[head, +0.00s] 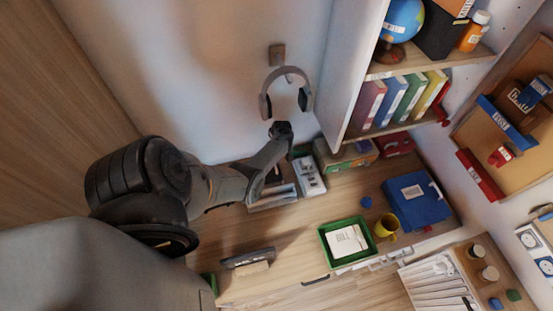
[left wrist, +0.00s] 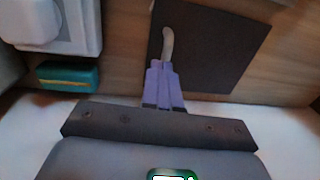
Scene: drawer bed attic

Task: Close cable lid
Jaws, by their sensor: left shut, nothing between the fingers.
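A dark square panel (left wrist: 205,50), which looks like the cable lid or its opening, lies at the wooden desk surface in the left wrist view. A pale curved piece (left wrist: 168,45) shows against it; I cannot tell if it is a cable or a handle. My left gripper (left wrist: 164,66) has purple fingers, shut and empty, with their tips overlapping the panel's lower left part. I cannot tell whether they touch it. In the head view my left arm reaches over the back left of the desk, and its fingers are not clearly visible. My right gripper is not in view.
A white boxy unit (head: 308,175) stands right of the arm's end; a white box also shows in the left wrist view (left wrist: 58,22), above a teal box (left wrist: 68,76). Headphones (head: 286,92) hang above. A green tray (head: 346,241) and yellow mug (head: 386,224) are farther right.

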